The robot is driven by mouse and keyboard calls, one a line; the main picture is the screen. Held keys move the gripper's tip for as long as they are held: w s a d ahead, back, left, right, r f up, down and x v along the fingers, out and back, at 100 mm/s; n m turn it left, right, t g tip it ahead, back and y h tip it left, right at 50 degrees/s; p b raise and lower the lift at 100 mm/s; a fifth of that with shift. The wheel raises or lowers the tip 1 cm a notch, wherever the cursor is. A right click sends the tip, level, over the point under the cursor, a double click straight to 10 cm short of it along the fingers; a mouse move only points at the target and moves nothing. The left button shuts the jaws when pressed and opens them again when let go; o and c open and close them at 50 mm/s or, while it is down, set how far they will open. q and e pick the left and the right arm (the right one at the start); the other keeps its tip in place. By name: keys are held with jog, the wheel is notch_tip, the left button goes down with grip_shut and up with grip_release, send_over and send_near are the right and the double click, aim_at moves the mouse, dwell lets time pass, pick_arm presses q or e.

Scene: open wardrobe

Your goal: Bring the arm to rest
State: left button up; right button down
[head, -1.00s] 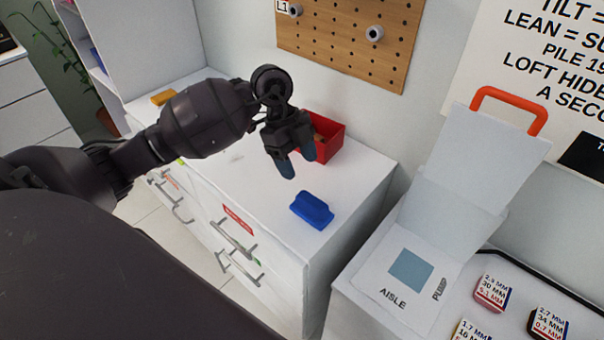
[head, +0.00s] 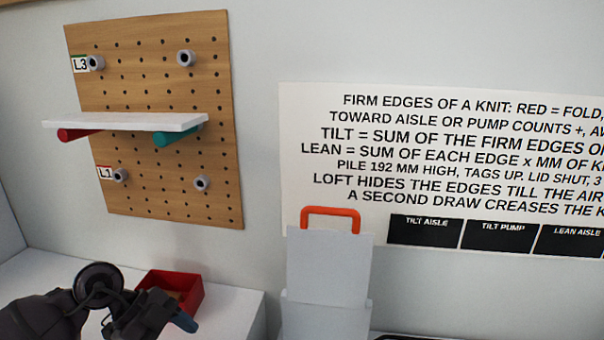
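My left arm comes in at the bottom left of the head view. Its gripper (head: 183,325) is low over the white cabinet top (head: 232,302), in front of a red open box (head: 188,291). The fingertips are partly cut off by the lower picture edge, so I cannot tell whether they are apart or together. Nothing is seen held in the visible part. My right gripper is not in view.
A wooden pegboard (head: 140,90) with pegs and a white shelf (head: 125,121) hangs above the cabinet. A white panel with an orange handle (head: 331,211) stands at the bottom centre. A text sign (head: 440,160) is on the wall.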

pick_arm(q)
jog(key=d+r+n+t+h, duration=0.55)
jog(key=r+t+h, duration=0.25)
jog(key=t, duration=0.6)
jog(key=s+a+f+n+g+y, duration=0.1)
jog(key=s+a+f+n+y, duration=0.4)
jog(key=a+f+n+y, duration=0.4)
jog(key=s+a+f+n+g+y, duration=0.1)
jog(key=s+a+f+n+y, duration=0.35)
jog(key=n+y, duration=0.5)
jog(key=s+d+f+m+g+h, duration=0.15)
jog(key=s+f+g, duration=0.3)
jog(key=s, duration=0.45)
jog(key=s+d+f+m+g, duration=0.25)
jog(key=s+g, duration=0.25)
jog(key=s, duration=0.3)
jog(key=w+f+t+h, duration=0.1)
jog(key=w+f+t, duration=0.7)
jog(key=f, duration=0.1)
jog(key=shift+w+f, duration=0.25)
jog(key=shift+f, duration=0.05)
jog(key=shift+o, duration=0.5)
